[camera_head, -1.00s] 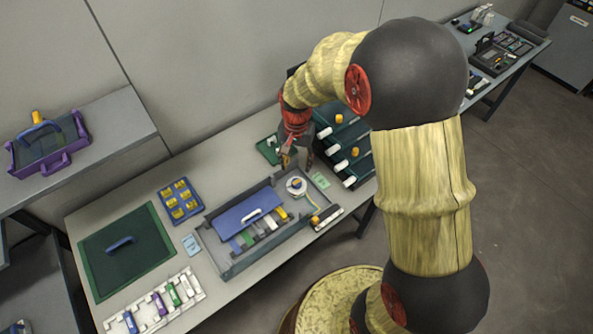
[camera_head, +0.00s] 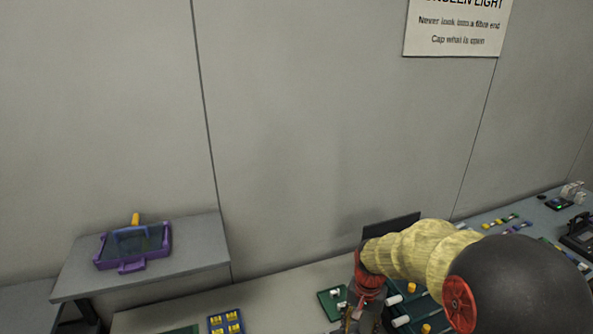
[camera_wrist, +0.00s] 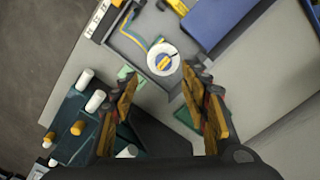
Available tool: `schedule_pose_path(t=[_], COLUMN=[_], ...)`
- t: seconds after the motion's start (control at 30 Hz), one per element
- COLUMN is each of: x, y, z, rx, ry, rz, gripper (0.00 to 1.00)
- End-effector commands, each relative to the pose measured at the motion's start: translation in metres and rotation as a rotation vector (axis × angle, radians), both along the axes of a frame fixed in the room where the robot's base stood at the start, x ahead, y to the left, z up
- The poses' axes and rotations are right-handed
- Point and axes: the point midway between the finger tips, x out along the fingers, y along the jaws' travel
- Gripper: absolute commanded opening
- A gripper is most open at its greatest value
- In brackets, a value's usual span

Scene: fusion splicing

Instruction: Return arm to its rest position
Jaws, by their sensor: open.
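My gripper (camera_wrist: 160,78) is open and empty in the wrist view, with its two orange-brown fingers well apart. Between and beyond the fingertips lies a white round spool (camera_wrist: 163,59) with a yellow and blue centre, in a grey tray (camera_wrist: 125,45). In the head view my gripper is low at the bottom edge, its fingers cut off by the frame, beside a small green board (camera_head: 330,301). My arm is bent and reaches in from the lower right. Nothing is held.
A dark green rack (camera_wrist: 75,118) with white and orange knobs stands close to the left finger. A purple-framed tray (camera_head: 133,246) sits on a raised shelf (camera_head: 205,240) at left. A blue tray of yellow pieces (camera_head: 226,321) shows at the bottom. The wall above is bare except for a sign (camera_head: 457,28).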

Motion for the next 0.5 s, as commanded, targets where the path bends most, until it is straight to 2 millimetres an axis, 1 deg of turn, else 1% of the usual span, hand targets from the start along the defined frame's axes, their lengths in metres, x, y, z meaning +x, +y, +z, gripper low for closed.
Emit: schedule_pose_path(t=[0.03, 0.07, 0.1, 0.2, 0.37, 0.5], x=[-0.017, -0.026, -0.037, -0.058, -0.087, -0.118], y=[0.000, 0.000, 0.000, 0.000, 0.000, 0.000], z=[-0.005, -0.003, 0.004, 0.027, 0.065, 0.104], rx=[0.002, 0.004, 0.007, 0.010, 0.007, -0.005], ry=[0.033, 0.042, 0.045, 0.032, -0.015, -0.084], rz=[0.047, 0.082, 0.128, 0.214, 0.317, 0.403], gripper=[0.45, 0.45, 0.45, 0.45, 0.45, 0.45])
